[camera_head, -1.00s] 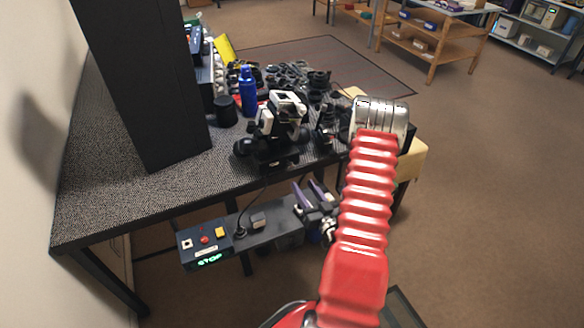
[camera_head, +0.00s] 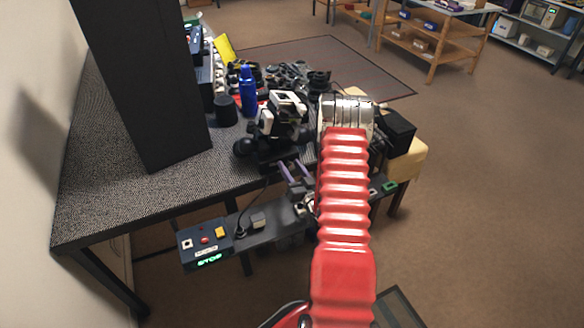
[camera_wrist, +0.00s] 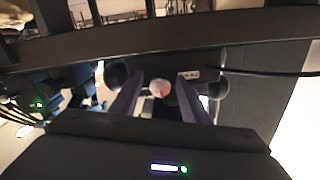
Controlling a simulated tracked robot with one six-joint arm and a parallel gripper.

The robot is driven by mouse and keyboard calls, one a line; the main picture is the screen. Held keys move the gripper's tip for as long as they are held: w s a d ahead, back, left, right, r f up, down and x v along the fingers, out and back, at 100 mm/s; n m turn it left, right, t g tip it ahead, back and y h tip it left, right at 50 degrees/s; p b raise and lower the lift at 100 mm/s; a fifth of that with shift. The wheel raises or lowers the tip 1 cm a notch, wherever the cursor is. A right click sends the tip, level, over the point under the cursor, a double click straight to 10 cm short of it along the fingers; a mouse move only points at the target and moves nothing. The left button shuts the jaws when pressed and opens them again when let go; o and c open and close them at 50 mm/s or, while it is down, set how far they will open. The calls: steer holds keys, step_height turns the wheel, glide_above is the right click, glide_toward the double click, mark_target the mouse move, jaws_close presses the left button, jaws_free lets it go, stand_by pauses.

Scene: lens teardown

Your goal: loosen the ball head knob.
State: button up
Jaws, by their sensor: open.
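The ball head (camera_head: 268,122) is a black and white clamp-like unit standing on a dark base near the table's front edge. A round black knob (camera_head: 243,147) sits low on its left side. My gripper (camera_head: 292,167) has two purple fingers, apart and empty, just in front of and below the ball head. In the wrist view the fingers (camera_wrist: 160,76) point forward with a gap. A small pale reddish round thing (camera_wrist: 160,89) shows between them; I cannot tell what it is. Dark round knobs flank the fingers there. My arm hides the ball head's right side in the head view.
A tall black panel (camera_head: 140,85) stands on the table at left. A blue bottle (camera_head: 248,95) and a black cup (camera_head: 225,110) stand behind the ball head. Many dark lens parts crowd the table's back. A control box (camera_head: 204,246) reading STOP sits on a low front rail.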

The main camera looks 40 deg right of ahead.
steer(key=shift+c, duration=0.5)
steer(key=c, duration=0.9)
steer(key=shift+s+d, duration=0.1)
steer(key=shift+d, duration=0.15)
jaws_close()
steer(key=shift+c, duration=0.3)
jaws_free()
steer(key=shift+a, duration=0.15)
